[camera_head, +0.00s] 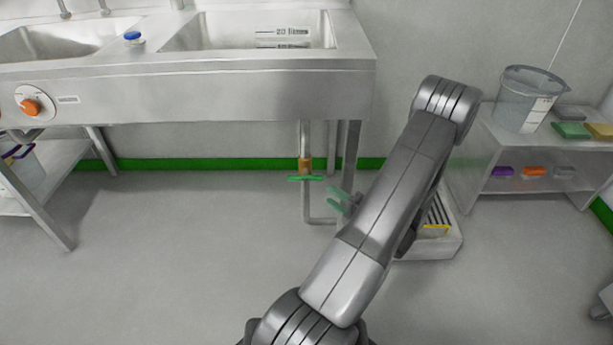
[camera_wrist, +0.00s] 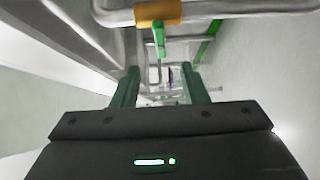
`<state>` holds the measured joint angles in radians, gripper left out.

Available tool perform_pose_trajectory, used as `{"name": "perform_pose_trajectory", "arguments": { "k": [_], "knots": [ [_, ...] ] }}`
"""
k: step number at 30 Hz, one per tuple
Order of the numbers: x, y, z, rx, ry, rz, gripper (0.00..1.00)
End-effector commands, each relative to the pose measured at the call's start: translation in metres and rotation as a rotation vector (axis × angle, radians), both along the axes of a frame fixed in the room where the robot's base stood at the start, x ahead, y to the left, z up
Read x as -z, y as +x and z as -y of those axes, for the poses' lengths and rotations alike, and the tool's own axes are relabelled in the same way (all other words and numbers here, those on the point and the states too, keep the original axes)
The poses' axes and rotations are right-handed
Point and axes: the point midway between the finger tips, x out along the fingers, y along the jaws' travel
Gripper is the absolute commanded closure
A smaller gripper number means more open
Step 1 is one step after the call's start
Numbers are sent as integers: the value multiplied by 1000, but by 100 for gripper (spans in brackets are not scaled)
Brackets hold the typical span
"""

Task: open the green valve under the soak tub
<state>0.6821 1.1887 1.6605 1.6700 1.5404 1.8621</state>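The green valve handle (camera_head: 305,178) lies crosswise to the vertical drain pipe under the right-hand tub (camera_head: 345,42), just below a brass valve body (camera_head: 305,165). In the wrist view the green handle (camera_wrist: 159,40) points down from the brass body (camera_wrist: 158,13), near the top of the picture. My gripper (camera_head: 337,199) is to the right of the handle and slightly lower in the head view. Its green fingers (camera_wrist: 160,80) are apart with nothing gripped between them. The handle shows in line with the gap, beyond the fingertips. My arm partly hides the gripper's wrist in the head view.
The drain pipe (camera_head: 305,205) bends right near the floor, toward a slatted floor drain box (camera_head: 415,250) behind my arm. A table leg (camera_head: 351,150) stands right of the pipe. A low shelf (camera_head: 485,150) with a clear bucket (camera_head: 523,97) is at right. Floor to the left is clear.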

Motion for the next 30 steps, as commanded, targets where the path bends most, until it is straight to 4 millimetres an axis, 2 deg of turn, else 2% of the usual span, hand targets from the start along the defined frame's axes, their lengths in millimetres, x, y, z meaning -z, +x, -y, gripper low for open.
{"name": "perform_pose_trajectory", "arguments": {
  "k": [9,16,21,30],
  "knots": [
    [3,44,-47,-6,-1,3,60],
    [2,72,-74,-4,-1,3,60],
    [1,83,-84,-2,0,1,60],
    [0,86,-86,0,0,1,60]
  ]
}}
